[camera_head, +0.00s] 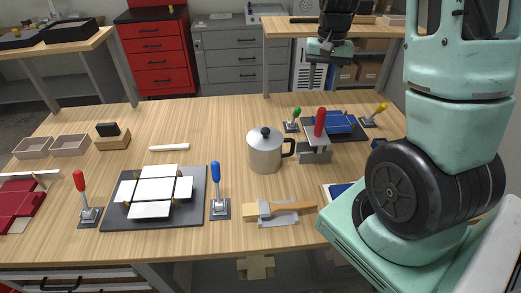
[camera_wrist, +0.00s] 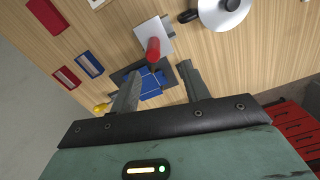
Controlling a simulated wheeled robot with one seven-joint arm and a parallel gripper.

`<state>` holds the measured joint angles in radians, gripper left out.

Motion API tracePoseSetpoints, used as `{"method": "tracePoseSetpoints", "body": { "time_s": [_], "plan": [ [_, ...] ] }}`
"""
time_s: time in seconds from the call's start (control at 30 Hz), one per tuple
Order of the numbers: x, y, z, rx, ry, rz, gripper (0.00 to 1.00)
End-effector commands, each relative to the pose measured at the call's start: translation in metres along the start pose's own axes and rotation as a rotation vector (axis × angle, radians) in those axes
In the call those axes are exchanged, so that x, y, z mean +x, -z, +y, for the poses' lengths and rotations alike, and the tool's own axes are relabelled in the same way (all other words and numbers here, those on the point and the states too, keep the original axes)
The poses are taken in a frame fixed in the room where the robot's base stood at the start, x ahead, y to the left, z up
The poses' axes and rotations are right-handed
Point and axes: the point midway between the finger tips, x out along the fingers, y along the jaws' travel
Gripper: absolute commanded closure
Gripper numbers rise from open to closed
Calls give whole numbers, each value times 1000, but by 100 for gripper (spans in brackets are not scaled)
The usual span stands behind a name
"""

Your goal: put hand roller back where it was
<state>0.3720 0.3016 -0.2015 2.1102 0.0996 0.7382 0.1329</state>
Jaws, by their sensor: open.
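What I take to be the hand roller is the thick red upright handle (camera_head: 320,122) over a pale grey block (camera_head: 315,152), right of the metal pot; its roller end is not clear. The red handle (camera_wrist: 153,49) and block (camera_wrist: 153,31) also show in the wrist view, ahead of my fingers. My gripper (camera_head: 321,76) hangs above the far part of the bench, beyond the red handle. Its fingers (camera_wrist: 159,84) are apart and empty, with the blue work on the dark board below and between them.
A lidded metal pot (camera_head: 265,152) stands left of the red handle. The blue work (camera_head: 335,122) lies on a dark board between green (camera_head: 296,114) and yellow (camera_head: 380,108) clamp handles. A wooden-handled tool (camera_head: 285,209) lies in front. White panels (camera_head: 155,188) occupy the left board.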

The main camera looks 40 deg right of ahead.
Motion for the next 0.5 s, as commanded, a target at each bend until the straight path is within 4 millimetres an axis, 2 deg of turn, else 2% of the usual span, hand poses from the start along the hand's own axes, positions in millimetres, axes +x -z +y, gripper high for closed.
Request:
{"method": "tracePoseSetpoints", "body": {
  "time_s": [0.07,0.17,0.2,0.27,0.3,0.4,0.5],
  "plan": [
    [-3,-22,-37,-108,19,-4,54],
    [-9,-75,-99,-320,48,-11,54],
    [-12,-105,-123,-424,59,-15,54],
    [-15,-155,-153,-594,71,-21,54],
    [-17,-190,-168,-708,76,-24,54],
    [-20,-275,-184,-983,79,-25,54],
    [-19,-338,-179,-1204,70,-22,54]
  ]
}}
